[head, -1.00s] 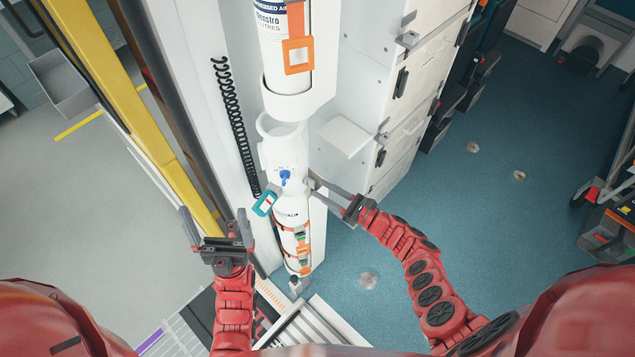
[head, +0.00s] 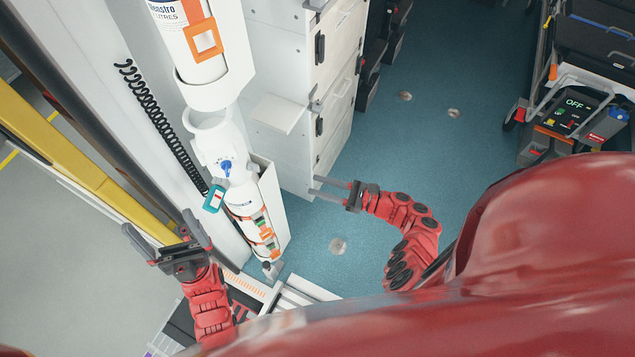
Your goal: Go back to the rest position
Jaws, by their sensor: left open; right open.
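My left gripper (head: 163,235) is open and empty at the lower left of the head view, with its fingers pointing up near the yellow-edged door frame. My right gripper (head: 330,188) is open and empty, its fingers pointing left over the blue floor. It is apart from the white lower cylinder (head: 240,197), which stands in its wall holder to the left and carries a blue knob and a teal tag. My red body covers the lower right of the view.
A second cylinder with an orange frame (head: 203,40) hangs above. White drawers (head: 335,65) stand behind my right gripper. A device with a lit "OFF" screen (head: 573,112) is on a rack at the right. The blue floor (head: 430,150) between is clear.

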